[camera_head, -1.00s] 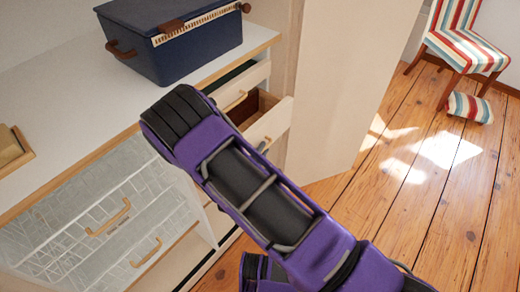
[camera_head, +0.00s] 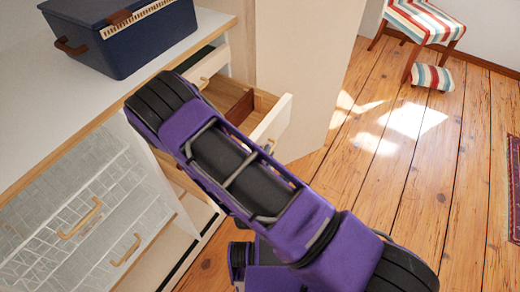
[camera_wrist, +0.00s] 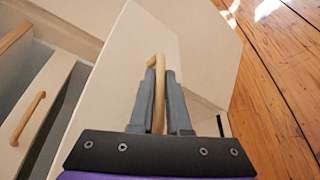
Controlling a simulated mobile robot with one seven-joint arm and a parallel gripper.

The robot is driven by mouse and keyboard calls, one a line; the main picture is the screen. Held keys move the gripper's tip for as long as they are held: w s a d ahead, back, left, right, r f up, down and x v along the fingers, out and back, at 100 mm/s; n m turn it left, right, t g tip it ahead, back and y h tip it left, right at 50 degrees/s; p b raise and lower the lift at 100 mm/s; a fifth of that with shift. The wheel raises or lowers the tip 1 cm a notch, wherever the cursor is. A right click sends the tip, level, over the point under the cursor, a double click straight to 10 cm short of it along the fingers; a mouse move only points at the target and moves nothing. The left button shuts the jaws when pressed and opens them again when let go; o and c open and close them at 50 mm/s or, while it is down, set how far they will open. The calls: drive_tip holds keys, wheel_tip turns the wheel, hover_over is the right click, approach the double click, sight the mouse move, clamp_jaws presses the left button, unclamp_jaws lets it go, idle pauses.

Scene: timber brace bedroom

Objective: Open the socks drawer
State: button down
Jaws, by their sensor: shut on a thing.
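A pale wooden drawer is partly pulled out of the cabinet, and its front (camera_head: 273,118) stands clear of the cabinet face in the head view. A brown divider shows inside the drawer; no socks or label can be seen. In the wrist view, the two grey fingers of my gripper (camera_wrist: 160,82) are shut on the drawer's wooden handle (camera_wrist: 158,62), one finger on each side. The pale drawer front (camera_wrist: 122,65) lies just beyond the fingers. In the head view my purple arm hides most of the gripper and the cabinet below the drawer.
A navy box (camera_head: 120,38) sits on the white cabinet top. Another drawer handle (camera_head: 210,73) is left of the open drawer. Patterned drawers (camera_head: 80,205) are at lower left. A tall pale panel (camera_head: 310,60) stands behind.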

drive_tip(key=shift+s+d, duration=0.2)
drive_tip(key=shift+d, duration=0.1)
drive_tip(key=c, duration=1.2)
unclamp_jaws()
drive_tip(key=shift+o, duration=0.2)
drive_tip(key=shift+s+a, duration=0.1)
